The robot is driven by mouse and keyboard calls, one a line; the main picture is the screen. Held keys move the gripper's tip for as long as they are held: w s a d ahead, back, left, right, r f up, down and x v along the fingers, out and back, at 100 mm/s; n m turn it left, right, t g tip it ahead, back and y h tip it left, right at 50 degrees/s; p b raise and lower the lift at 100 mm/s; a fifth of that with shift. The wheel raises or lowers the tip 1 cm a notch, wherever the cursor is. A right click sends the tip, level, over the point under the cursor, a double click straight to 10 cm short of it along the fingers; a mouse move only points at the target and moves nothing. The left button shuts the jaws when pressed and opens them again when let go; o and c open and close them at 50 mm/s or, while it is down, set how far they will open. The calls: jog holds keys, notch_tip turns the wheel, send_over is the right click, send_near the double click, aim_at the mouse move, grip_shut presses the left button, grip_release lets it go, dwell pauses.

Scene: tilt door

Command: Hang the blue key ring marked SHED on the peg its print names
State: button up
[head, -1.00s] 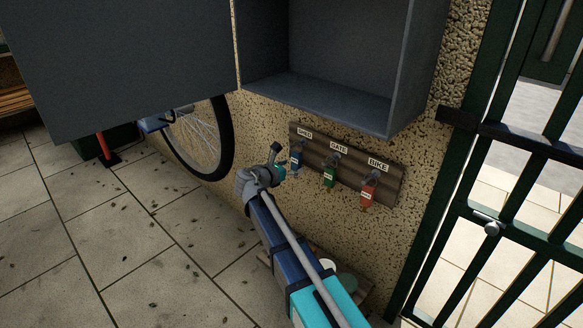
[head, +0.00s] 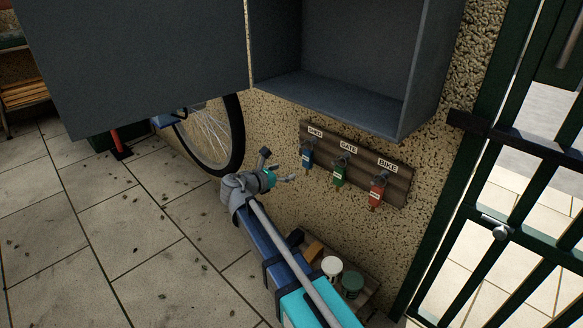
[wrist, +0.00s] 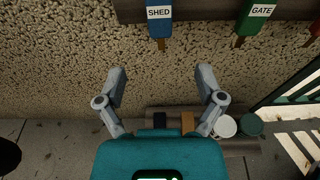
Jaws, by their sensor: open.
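The blue key ring (head: 307,157) marked SHED hangs on the leftmost peg of the wooden peg board (head: 402,190), under the SHED label (head: 315,132). In the wrist view the blue tag (wrist: 160,18) shows at the top, a little above and beyond the fingers. My gripper (head: 288,178) is open and empty, to the left of and below the blue key ring in the head view. Its spread fingers (wrist: 162,86) also show in the wrist view, apart from the tag. The peg behind the blue tag is mostly hidden.
A green GATE key ring (head: 340,172) and a red BIKE key ring (head: 377,191) hang on the other pegs. An open grey cabinet (head: 345,106) juts out above the board. A low shelf with tins (head: 331,267) stands below. A green gate (head: 470,195) stands at right.

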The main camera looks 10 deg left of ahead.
jog(key=shift+v, duration=1.55)
jog(key=shift+f, duration=0.2)
